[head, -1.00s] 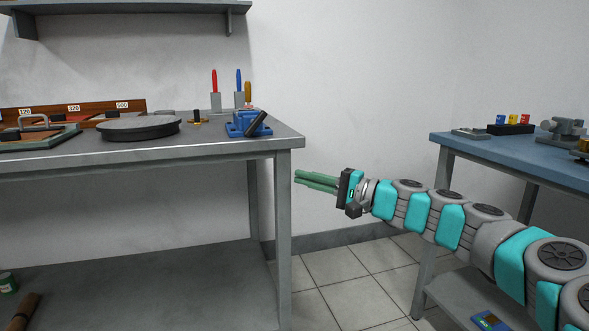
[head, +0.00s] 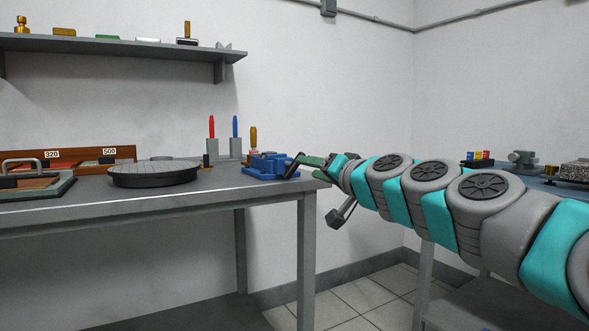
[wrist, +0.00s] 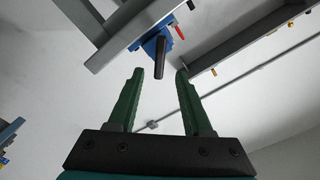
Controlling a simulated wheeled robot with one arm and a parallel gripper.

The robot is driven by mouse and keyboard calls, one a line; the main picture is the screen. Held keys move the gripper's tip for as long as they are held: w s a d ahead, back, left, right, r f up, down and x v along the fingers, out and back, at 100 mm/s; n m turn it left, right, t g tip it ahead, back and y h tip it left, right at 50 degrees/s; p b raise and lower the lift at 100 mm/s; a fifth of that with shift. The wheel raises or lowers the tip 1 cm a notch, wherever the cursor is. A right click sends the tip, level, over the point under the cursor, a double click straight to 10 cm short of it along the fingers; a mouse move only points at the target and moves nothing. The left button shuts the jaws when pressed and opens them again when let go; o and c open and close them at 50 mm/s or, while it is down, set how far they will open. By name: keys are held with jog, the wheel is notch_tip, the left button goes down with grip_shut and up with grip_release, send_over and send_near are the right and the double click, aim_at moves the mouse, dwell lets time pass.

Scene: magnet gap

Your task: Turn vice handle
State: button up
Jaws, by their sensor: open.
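The blue vice (head: 262,168) sits at the right end of the grey bench. Its dark handle (head: 293,166) slants up on the vice's right side. My gripper (head: 304,161) reaches in from the right at about the handle's height, with its green fingers close beside the handle. In the wrist view the gripper (wrist: 160,71) is open and empty. There the handle (wrist: 159,58) points toward the gap between the fingertips, with the blue vice (wrist: 149,45) behind it. I cannot tell whether the handle's end lies between the fingers or just ahead of them.
The grey bench (head: 150,218) also holds a round dark plate (head: 154,176) and upright tools with red, blue and yellow handles (head: 235,127). A wall shelf (head: 120,45) hangs above. A second, blue-topped table (head: 535,183) stands at the right. The floor between them is clear.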

aim_at(296, 169)
jog(key=shift+x, duration=3.95)
jog(key=shift+c, duration=0.3)
grip_shut()
